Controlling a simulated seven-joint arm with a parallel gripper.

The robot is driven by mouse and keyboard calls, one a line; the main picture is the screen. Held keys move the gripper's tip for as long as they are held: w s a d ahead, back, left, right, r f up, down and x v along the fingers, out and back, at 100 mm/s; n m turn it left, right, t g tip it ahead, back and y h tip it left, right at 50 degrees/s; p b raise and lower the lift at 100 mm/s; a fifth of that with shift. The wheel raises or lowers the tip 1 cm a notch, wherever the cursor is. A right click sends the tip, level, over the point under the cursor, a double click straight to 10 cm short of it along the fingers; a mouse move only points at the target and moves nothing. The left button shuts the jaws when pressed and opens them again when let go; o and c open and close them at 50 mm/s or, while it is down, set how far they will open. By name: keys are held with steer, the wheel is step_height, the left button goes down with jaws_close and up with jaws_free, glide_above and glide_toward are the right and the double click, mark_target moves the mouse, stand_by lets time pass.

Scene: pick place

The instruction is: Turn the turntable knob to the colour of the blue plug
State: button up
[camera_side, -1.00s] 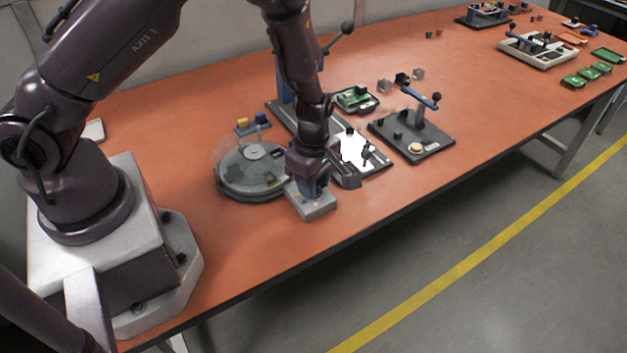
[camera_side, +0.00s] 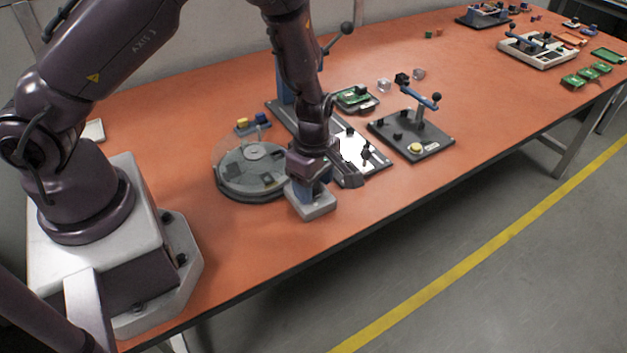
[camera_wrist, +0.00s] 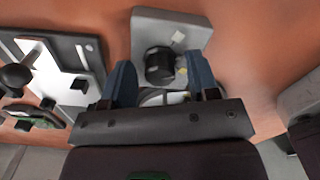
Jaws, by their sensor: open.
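The round grey turntable (camera_side: 238,181) with a clear cover lies left of my gripper in the side view. The light grey knob box (camera_side: 318,210) stands at its right, under my gripper (camera_side: 309,192). In the wrist view the black knob (camera_wrist: 158,62) sits on this box (camera_wrist: 196,32) between my two blue-grey fingers (camera_wrist: 160,72). The fingers are apart, one on each side of the knob; I cannot tell whether they touch it. I cannot clearly make out a blue plug.
A grey fixture with a white plate (camera_side: 352,150) stands just right of my gripper. A dark board with a blue lever (camera_side: 420,98) is further right. Green trays (camera_side: 574,80) lie far right. The table's front edge is close to the knob box.

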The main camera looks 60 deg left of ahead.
step_height(320, 180, up, 13)
stand_by(0.5)
steer(key=s+a+r+m+t, duration=0.2)
steer(key=s+r+m+t, duration=0.3)
steer(key=s+r+m, duration=1)
step_height(320, 180, up, 4)
steer(key=m, duration=0.6)
steer(key=shift+s+m+t, duration=0.3)
steer(key=shift+s+m, duration=0.05)
steer(key=shift+m, duration=0.05)
